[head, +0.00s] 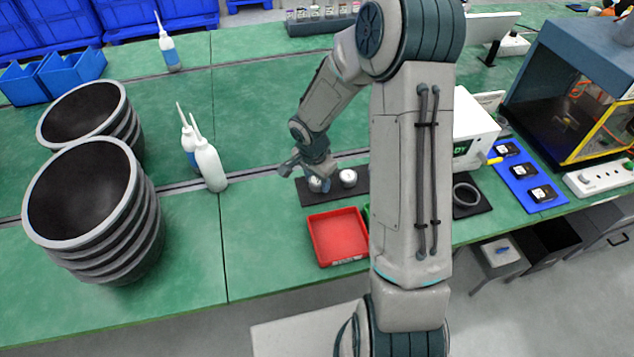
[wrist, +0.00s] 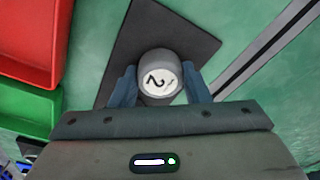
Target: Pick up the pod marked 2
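The pod marked 2 (wrist: 160,80) is a grey cylinder with a white top and a black 2, seen between the two fingers of my gripper (wrist: 160,88) in the wrist view. The fingers stand apart, one on each side of it; only narrow gaps show, and contact is not clear. In the head view my gripper (head: 314,176) is low over the dark mat (head: 330,199), around the left pod (head: 316,186), which it partly covers. A second white-topped pod (head: 348,177) stands to its right on the mat; its mark is unreadable.
A red tray (head: 338,238) lies in front of the mat, with a green tray (wrist: 25,118) beside it. White bottles (head: 208,165) and large ribbed bins (head: 95,215) stand to the left. A white device (head: 472,130) and blue mat (head: 530,178) are at the right.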

